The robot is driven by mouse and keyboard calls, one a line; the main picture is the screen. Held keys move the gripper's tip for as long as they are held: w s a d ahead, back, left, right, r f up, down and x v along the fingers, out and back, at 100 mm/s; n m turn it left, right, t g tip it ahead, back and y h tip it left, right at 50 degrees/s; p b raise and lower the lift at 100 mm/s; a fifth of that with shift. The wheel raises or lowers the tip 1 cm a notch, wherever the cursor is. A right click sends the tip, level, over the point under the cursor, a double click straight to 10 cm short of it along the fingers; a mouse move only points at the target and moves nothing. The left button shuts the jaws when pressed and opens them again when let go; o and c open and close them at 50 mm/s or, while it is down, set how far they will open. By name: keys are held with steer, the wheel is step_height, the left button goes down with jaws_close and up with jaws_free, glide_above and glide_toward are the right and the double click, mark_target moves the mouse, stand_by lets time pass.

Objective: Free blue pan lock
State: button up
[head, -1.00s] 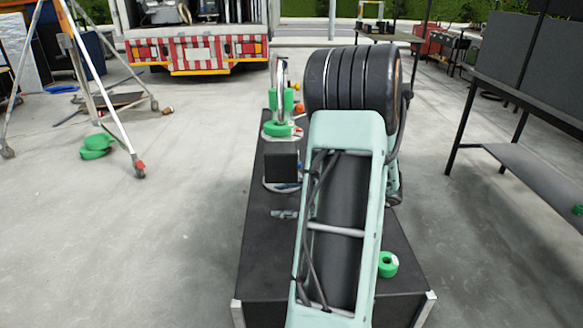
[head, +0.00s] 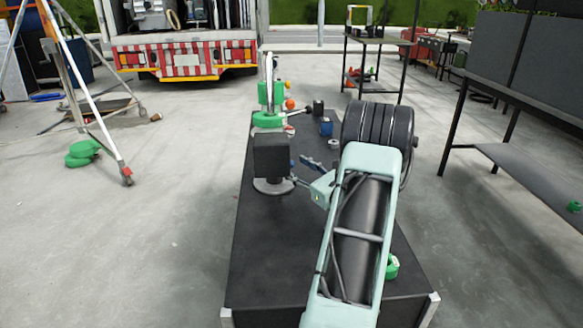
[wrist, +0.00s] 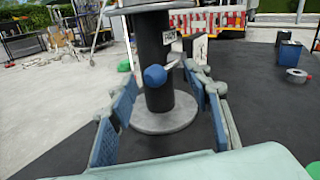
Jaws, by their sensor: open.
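The blue pan lock is a round blue knob (wrist: 155,76) on the side of a dark upright post (wrist: 153,45) in the wrist view. The post stands on a round grey base (wrist: 165,122) on the black table. My gripper (wrist: 165,92) is open, with blue pads on its two fingers. In the picture the knob lies between the fingers; no contact shows, and I cannot tell how deep it sits. In the head view my gripper (head: 305,178) is beside the post's base, partly hidden by my arm, and I cannot make out the knob.
A blue container (head: 326,127) and a grey roll (head: 333,143) are at the back right. A green roll (head: 392,267) is near the front right. The table's front left is clear.

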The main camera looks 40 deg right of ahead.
steer(key=shift+w+d, duration=0.15)
steer(key=shift+w, duration=1.3)
steer(key=shift+c, duration=0.4)
jaws_close()
